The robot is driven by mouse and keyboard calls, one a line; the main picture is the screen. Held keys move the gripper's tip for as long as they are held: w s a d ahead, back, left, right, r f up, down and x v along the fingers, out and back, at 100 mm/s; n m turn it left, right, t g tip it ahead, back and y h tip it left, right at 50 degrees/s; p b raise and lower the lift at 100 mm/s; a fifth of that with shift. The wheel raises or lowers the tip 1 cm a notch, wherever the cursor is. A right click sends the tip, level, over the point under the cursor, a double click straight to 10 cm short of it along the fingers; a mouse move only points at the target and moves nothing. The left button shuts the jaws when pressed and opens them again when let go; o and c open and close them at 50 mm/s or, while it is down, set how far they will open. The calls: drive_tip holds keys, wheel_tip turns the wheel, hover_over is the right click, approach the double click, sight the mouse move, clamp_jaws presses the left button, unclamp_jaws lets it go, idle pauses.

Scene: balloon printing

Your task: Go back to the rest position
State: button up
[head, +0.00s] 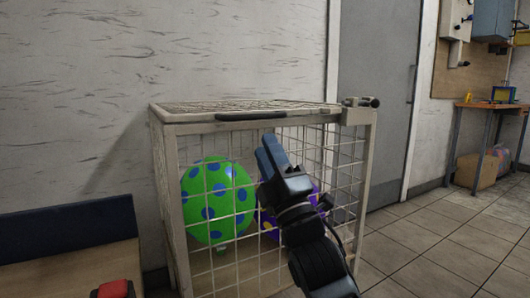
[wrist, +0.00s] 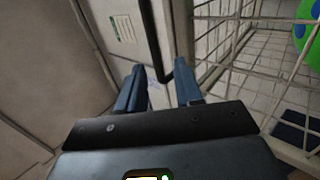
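My gripper (head: 268,150) is raised in front of the wire cage (head: 172,215) in the head view, with its fingers pointing up and left. In the wrist view its two blue fingers (wrist: 158,88) stand apart with nothing held between them. A dark bar (wrist: 150,38) shows beyond the fingertips, apart from them as far as I can tell. The cage lid (head: 190,108) lies flat on top, with a black handle (head: 250,116) along its front edge. Inside the cage are a green balloon with blue spots (head: 232,183) and a purple balloon with yellow spots, partly hidden behind my arm.
A wooden bench with a dark blue back (head: 70,228) is at the left, with a red object (head: 115,289) near it. A grey door (head: 380,95) is behind the cage. Tiled floor (head: 440,235) is clear at the right, before a workbench (head: 490,106) and cardboard box (head: 476,171).

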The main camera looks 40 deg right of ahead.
drive_tip(key=s+a+f+m+g+y, duration=0.25)
drive_tip(key=s+a+f+m, duration=0.3)
drive_tip(key=s+f, duration=0.4)
drive_tip(key=s+a+f+m+g+y, duration=0.1)
drive_tip(key=s+a+f+m+g, duration=0.25)
drive_tip(key=s+a+f, duration=0.6)
drive_tip(key=s+a+f+m+g+y, duration=0.1)
drive_tip(key=s+f+m+g+y, duration=0.2)
drive_tip(key=s, duration=0.6)
drive_tip(key=s+f+m+g+y, duration=0.1)
drive_tip(key=s+f+m+g, duration=0.15)
drive_tip(key=s+f, duration=0.55)
wheel_tip(320, 180, up, 35)
drive_tip(key=s+p, duration=0.1)
drive_tip(key=p, duration=3.2)
drive_tip(key=shift+s+a+t, duration=0.15)
drive_tip(key=shift+s+t, duration=0.2)
drive_tip(key=shift+t, duration=0.1)
